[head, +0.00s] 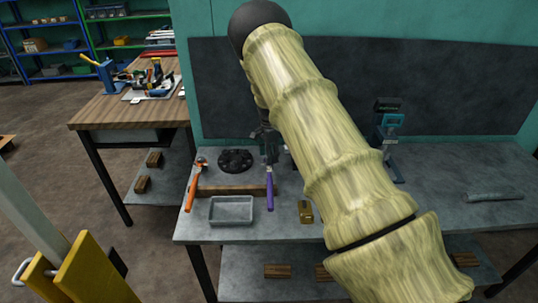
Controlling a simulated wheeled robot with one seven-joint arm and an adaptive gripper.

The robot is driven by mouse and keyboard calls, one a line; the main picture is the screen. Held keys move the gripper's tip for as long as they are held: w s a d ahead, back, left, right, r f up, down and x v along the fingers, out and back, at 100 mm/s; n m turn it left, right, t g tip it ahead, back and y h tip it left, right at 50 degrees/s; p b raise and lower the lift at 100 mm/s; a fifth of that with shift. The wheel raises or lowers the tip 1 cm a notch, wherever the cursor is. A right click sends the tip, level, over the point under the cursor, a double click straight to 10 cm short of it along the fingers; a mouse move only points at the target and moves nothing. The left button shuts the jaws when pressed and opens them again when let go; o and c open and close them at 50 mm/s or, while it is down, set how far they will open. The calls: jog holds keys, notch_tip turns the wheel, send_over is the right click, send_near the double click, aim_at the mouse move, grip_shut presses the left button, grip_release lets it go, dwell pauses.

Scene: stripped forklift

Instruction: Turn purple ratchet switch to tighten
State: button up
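The purple-handled ratchet (269,174) stands out near the middle of the grey workbench, its handle crossing the right end of a wooden strip. Its upper end meets dark parts, and its switch is too small to make out. My gripper (267,141) shows as a dark shape directly above the ratchet, partly hidden behind my own arm. I cannot tell whether its fingers touch the ratchet or how far apart they are.
An orange-handled tool (191,189), a black round part (235,160) and a grey tray (231,222) lie left of the ratchet. A small brass block (306,212) is to its right. A teal device (391,128) stands farther right. The bench's right side is mostly clear.

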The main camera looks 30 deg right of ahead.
notch_tip(320, 180, up, 12)
dwell(0.8)
dwell(0.4)
